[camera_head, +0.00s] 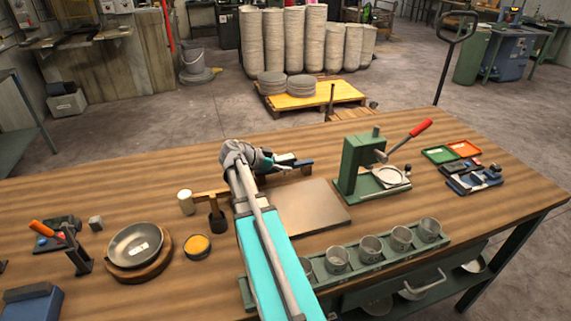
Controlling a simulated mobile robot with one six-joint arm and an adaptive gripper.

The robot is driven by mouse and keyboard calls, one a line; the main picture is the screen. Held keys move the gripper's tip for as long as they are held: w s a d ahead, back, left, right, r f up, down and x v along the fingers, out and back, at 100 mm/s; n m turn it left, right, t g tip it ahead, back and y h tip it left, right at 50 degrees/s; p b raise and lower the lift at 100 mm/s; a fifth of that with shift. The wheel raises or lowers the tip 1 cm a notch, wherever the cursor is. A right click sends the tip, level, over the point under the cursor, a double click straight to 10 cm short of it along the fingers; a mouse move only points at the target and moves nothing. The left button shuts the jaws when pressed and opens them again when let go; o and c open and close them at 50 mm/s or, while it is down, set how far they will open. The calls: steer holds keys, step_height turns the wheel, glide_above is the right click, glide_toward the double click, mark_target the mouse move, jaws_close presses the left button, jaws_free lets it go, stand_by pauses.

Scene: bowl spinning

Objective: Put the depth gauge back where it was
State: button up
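My arm reaches from the bottom edge over the wooden bench, and its wrist hides part of what lies behind it. My gripper (284,162) is low over the bench, beyond the square grey plate (310,209), pointing right. A small dark blue piece with legs (300,166) is right at the fingertips. I cannot tell whether it is the depth gauge, or whether the fingers hold it or are only beside it. Blue and black tools (474,180) lie at the right of the bench. No other item is clearly recognisable as the depth gauge.
A green press (361,164) with a red-tipped lever stands right of the plate. A green rack (363,262) of metal cups runs along the front. A wooden mallet (213,205), a yellow-filled tin (197,246) and a metal bowl on a wooden disc (137,247) are left of my arm.

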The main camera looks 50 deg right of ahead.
steer(key=shift+o, duration=0.7)
steer(key=shift+s+a+f, duration=0.1)
steer(key=shift+s+f, duration=0.05)
steer(key=shift+s, duration=0.05)
steer(key=shift+w+r+p, duration=0.1)
steer(key=shift+r+p, duration=0.5)
steer(key=shift+p, duration=0.05)
steer(key=p+v, duration=0.5)
steer(key=v, duration=0.5)
steer(key=shift+w+a+r, duration=0.2)
steer(key=shift+w+r, duration=0.05)
steer(key=shift+w+a+r, duration=0.15)
steer(key=shift+w+a, duration=0.15)
steer(key=shift+a, duration=0.25)
steer(key=shift+w, duration=0.1)
